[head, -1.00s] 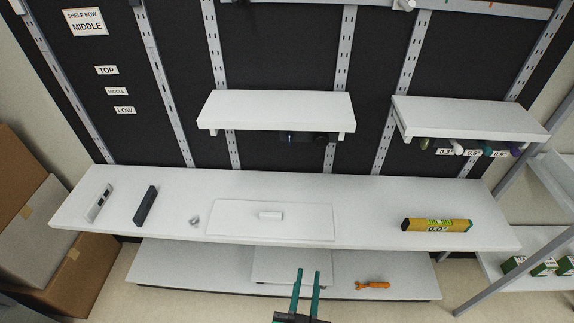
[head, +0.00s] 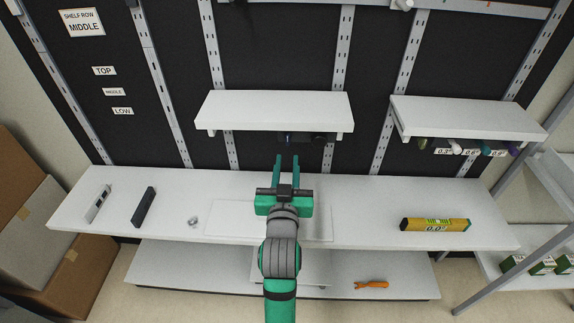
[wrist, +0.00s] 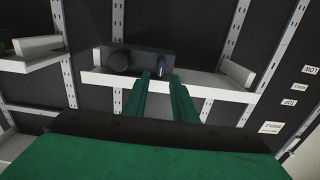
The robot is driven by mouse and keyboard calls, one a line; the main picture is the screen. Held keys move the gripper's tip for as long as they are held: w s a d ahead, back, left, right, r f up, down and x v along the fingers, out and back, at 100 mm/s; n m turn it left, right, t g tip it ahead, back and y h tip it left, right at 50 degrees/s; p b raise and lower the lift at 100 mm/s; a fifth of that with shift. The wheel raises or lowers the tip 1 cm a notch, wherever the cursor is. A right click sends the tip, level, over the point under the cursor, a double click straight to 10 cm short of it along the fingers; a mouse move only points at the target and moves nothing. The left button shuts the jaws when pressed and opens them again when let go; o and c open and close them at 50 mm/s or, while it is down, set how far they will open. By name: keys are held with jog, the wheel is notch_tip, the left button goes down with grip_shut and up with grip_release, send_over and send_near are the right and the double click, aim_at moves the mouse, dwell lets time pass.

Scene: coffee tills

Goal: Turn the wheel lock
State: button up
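A dark housing (wrist: 145,62) is fixed at the middle shelf (head: 275,108). In the head view its dark shape (head: 318,138) shows under the shelf, mostly in shadow. In the wrist view it carries a round black knob (wrist: 120,62) and a small bluish upright piece (wrist: 162,64). I cannot tell which of these is the wheel lock. My gripper (head: 287,157) is open and empty, just below the shelf. In the wrist view its green fingers (wrist: 160,77) point at the bluish piece, with a gap between them; I cannot tell whether they touch it.
The white worktop (head: 370,205) runs below, with a yellow level (head: 435,225), a black bar (head: 144,207) and a grey bar (head: 98,204) on it. A lower board holds an orange tool (head: 371,285). A right shelf (head: 465,116) has several coloured pegs beneath it.

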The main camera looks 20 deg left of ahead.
aim_at(287, 142)
jog(key=x, duration=0.5)
jog(key=shift+a, duration=0.3)
jog(key=shift+x, duration=1.3)
jog(key=shift+d, duration=0.1)
grip_shut()
